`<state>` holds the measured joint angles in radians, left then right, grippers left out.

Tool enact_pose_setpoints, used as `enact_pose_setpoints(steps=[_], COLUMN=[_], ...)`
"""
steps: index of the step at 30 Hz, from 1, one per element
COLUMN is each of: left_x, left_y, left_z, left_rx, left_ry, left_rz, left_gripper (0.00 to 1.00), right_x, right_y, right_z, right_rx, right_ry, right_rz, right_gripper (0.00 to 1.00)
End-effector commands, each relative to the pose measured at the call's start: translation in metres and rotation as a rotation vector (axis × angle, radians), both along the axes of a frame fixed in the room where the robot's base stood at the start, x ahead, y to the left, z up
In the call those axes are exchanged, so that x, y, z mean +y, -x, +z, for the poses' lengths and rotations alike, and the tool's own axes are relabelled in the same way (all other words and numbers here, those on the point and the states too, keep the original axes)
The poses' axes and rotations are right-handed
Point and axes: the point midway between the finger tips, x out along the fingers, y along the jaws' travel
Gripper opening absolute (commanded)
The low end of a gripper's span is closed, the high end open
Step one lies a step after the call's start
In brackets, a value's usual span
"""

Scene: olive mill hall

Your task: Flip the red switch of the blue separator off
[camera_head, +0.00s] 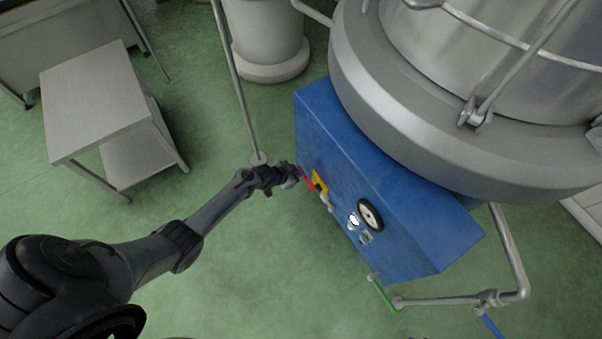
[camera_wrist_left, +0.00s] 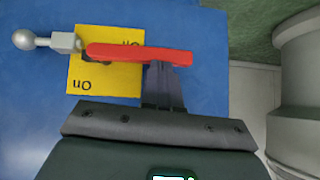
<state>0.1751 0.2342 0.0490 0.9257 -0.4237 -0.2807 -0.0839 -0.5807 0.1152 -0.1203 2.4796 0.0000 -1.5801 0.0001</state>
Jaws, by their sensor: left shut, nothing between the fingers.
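The blue separator (camera_head: 340,140) stands right of centre in the head view. On its front is a yellow plate (camera_head: 320,182) with black lettering. The red switch handle (camera_head: 308,183) lies across this plate. In the left wrist view the red switch handle (camera_wrist_left: 140,54) runs sideways across the upper part of the yellow plate (camera_wrist_left: 105,88), its free end to the right. My left gripper (camera_head: 297,171) is shut and empty. In the wrist view its fingertips (camera_wrist_left: 163,70) are at the lower edge of the handle, near its right end; I cannot tell whether they touch. My right gripper is out of view.
A silver ball-ended rod (camera_wrist_left: 28,40) sits left of the plate. A black-rimmed gauge (camera_head: 370,215) is on the separator's front. A thin upright pole (camera_head: 240,95) stands near my left wrist. A metal table (camera_head: 95,95) is upper left. Green floor is clear below.

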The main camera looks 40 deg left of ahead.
Motion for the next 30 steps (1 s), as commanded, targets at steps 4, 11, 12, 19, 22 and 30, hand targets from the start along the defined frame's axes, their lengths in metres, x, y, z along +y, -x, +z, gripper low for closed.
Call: enact_pose_setpoints(steps=[4, 11, 12, 19, 22, 30], left_x=[0.000, 0.000, 0.000, 0.000, 0.000, 0.008], left_y=[0.000, 0.000, 0.000, 0.000, 0.000, 0.024], left_z=[0.000, 0.000, 0.001, 0.019, 0.033, 0.068], left_rx=[0.001, 0.000, 0.000, -0.001, -0.001, 0.000], left_ry=[-0.001, -0.002, -0.002, -0.002, -0.002, -0.003], left_rz=[0.001, 0.000, 0.000, -0.001, -0.001, -0.003], left_gripper=[0.00, 0.00, 0.00, 0.00, 0.00, 0.00], right_x=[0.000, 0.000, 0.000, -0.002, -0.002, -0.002], right_y=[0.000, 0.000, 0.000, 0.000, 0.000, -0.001], right_z=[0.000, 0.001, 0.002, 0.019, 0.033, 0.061], right_rx=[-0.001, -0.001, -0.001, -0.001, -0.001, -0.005], right_ry=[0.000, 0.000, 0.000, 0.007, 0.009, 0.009], right_rz=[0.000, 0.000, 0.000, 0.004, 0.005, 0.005], right_gripper=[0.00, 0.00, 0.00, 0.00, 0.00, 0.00])
